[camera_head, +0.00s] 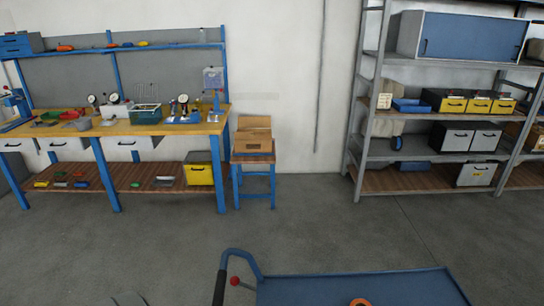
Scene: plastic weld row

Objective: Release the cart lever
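A blue cart (340,287) shows at the bottom of the head view, cut off by the lower edge. Its blue bent handle (240,254) with a black grip (219,288) rises at its left end. A lever with a round red knob (235,281) sticks up just right of the black grip; its rod runs down to the right toward the cart. Where the lever joins the cart is hard to make out. Neither of my grippers is in view.
A blue-framed workbench (160,126) with tools stands at the back left. A blue stool (254,181) with a cardboard box (252,137) is beside it. Grey shelving (384,150) stands at the back right. An orange object (360,302) is on the cart. The floor between (300,225) is clear.

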